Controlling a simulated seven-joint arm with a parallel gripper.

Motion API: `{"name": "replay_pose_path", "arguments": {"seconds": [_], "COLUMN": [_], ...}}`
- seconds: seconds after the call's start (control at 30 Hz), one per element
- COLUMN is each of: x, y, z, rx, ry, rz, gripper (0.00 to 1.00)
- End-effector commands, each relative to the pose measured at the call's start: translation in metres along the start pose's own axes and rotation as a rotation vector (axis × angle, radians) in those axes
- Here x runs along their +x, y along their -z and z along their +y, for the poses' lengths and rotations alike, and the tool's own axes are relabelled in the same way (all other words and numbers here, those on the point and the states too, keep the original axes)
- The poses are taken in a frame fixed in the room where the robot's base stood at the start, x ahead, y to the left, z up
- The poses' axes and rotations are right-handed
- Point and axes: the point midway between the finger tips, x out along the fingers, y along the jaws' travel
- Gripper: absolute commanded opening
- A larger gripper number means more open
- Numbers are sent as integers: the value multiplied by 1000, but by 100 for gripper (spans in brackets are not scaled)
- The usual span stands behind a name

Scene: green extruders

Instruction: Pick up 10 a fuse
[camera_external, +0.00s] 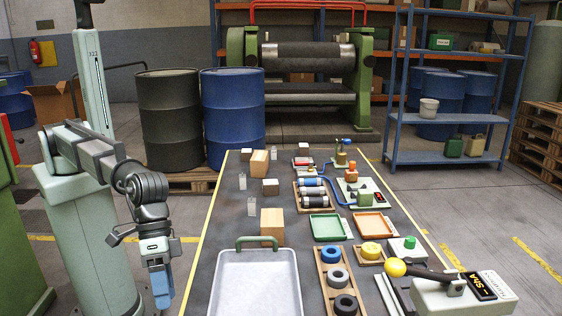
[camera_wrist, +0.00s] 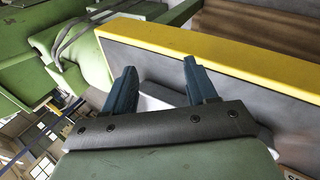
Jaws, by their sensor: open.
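My gripper (camera_external: 161,285) hangs off the left side of the grey table, its blue fingers pointing down. In the wrist view my gripper (camera_wrist: 158,75) has its two fingers spread apart with nothing between them. No object is readable as the 10 A fuse. Several cylinders, blue, pale and black, lie in a wooden tray (camera_external: 298,203) at mid-table; their labels are too small to read. Small clear pieces stand on the left half of the table, one near the front (camera_external: 251,208) and one farther back (camera_external: 242,181). My gripper is well apart from all of these.
The table (camera_external: 228,217) has a yellow edge, also close in the wrist view (camera_wrist: 220,58). A metal tray (camera_external: 256,285) with a green handle fills its front left. Wooden blocks (camera_external: 272,222), a green tray (camera_external: 327,227), an orange tray (camera_external: 375,226) and a ring holder (camera_external: 325,283) stand around.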

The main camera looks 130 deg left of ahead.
Motion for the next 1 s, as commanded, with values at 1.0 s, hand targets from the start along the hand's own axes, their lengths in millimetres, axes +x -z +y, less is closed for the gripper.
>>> {"name": "replay_pose_path", "arguments": {"seconds": [1.0], "x": [-267], "y": [247], "z": [-298], "rx": [115], "ry": [401], "rz": [27], "gripper": [57]}}
